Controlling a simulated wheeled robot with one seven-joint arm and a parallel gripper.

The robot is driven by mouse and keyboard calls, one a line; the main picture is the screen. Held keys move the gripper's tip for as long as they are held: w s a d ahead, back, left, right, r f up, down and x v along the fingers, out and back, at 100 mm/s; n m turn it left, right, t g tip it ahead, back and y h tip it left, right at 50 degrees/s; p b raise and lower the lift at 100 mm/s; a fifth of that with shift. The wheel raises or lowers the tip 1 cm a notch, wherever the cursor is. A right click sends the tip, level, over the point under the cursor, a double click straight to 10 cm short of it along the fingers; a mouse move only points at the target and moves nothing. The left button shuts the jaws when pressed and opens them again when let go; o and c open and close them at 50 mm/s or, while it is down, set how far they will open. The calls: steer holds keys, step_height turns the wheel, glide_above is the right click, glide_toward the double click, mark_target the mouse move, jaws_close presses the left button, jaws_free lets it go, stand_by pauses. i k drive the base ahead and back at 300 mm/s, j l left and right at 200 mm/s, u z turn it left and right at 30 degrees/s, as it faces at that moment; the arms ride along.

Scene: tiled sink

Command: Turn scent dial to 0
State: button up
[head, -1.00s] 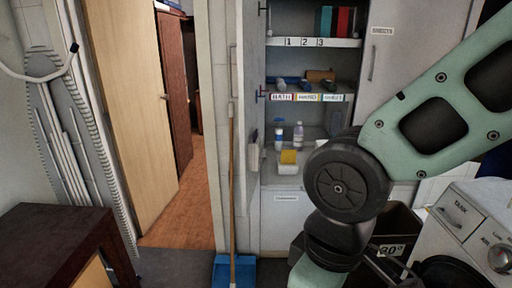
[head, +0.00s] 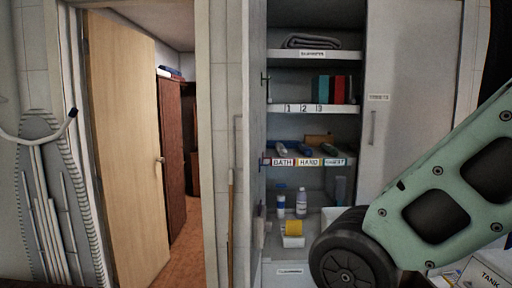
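No dial marked as a scent dial can be made out. At the bottom right corner, the top of a white machine (head: 478,276) shows, with a label reading TANK. The rest of its front is below the picture. My arm crosses the right side in front of the cabinet, and its dark round joint sits at the bottom edge. My gripper is below the picture and hidden from view.
An open cabinet (head: 315,54) has labelled shelves, rolled towels, coloured binders (head: 331,89), bottles (head: 301,202) and a white tub with a yellow item (head: 294,229). A wooden door (head: 130,150) stands open at left, beside an ironing board (head: 48,200).

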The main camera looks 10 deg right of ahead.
mark_target(268, 225)
steer(key=i+j+z, duration=0.2)
steer(key=i+j, duration=0.3)
steer(key=i+j+z, duration=0.2)
steer(key=i+j, duration=0.25)
steer(key=k+l+u, duration=0.15)
steer(key=l, duration=0.25)
steer(key=k+l+u, duration=0.15)
steer(key=l, duration=0.2)
steer(key=k+l+u, duration=0.2)
steer(key=l, duration=0.2)
steer(key=i+l+z, duration=0.15)
steer(key=i+z, duration=0.3)
steer(key=k, duration=0.05)
